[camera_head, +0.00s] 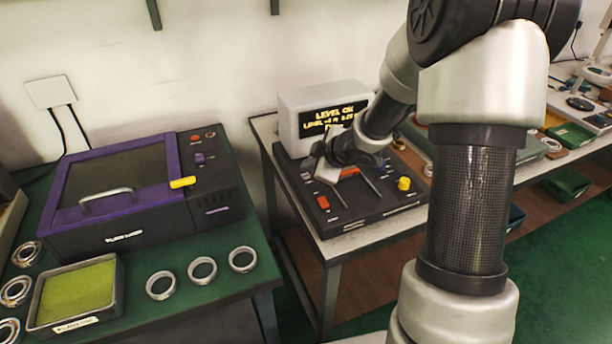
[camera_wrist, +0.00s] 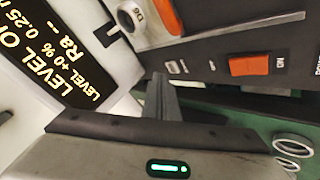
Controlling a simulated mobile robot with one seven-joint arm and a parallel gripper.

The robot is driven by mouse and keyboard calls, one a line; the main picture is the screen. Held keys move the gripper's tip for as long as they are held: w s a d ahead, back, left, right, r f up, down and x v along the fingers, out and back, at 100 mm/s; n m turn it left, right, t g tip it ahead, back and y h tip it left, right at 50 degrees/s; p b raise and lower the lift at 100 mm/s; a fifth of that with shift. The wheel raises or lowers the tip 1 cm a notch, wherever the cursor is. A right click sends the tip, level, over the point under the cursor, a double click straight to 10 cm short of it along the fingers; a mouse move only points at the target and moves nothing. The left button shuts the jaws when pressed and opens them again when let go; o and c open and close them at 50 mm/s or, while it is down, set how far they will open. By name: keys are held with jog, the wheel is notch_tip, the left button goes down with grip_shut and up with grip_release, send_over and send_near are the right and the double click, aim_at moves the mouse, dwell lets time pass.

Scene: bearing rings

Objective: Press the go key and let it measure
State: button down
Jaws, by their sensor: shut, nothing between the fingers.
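The measuring instrument is a dark panel (camera_head: 345,218) on a grey bench, with a pale display box (camera_head: 296,128) behind it. The lit display reads LEVEL OK in yellow; in the wrist view the screen (camera_wrist: 62,52) also shows a line with Ra and dashes. My gripper (camera_head: 322,176) is low over the panel's left part; in the wrist view its fingers (camera_wrist: 160,92) are together and empty. An orange rocker switch (camera_wrist: 248,65) marked ON lies to their right, apart from them. I cannot tell which control is the go key, or whether the fingertips touch anything.
A yellow knob (camera_head: 404,184) stands on the panel's right side. An orange part (camera_head: 349,172) is beside my gripper. On the green table at left are a purple-framed machine (camera_head: 115,190), a tray with a green pad (camera_head: 76,292) and several metal rings (camera_head: 203,270).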

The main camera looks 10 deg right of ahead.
jog(key=shift+f, duration=0.1)
jog(key=shift+f, duration=0.35)
jog(key=shift+f+b, duration=0.35)
jog(key=shift+b, duration=0.1)
dwell(0.4)
jog(key=shift+r, duration=0.1)
jog(key=shift+r+p, duration=0.7)
jog(key=shift+p, duration=0.2)
notch_tip(320, 180, up, 5)
jog(key=p, duration=0.5)
jog(key=shift+r, duration=0.1)
dwell(0.4)
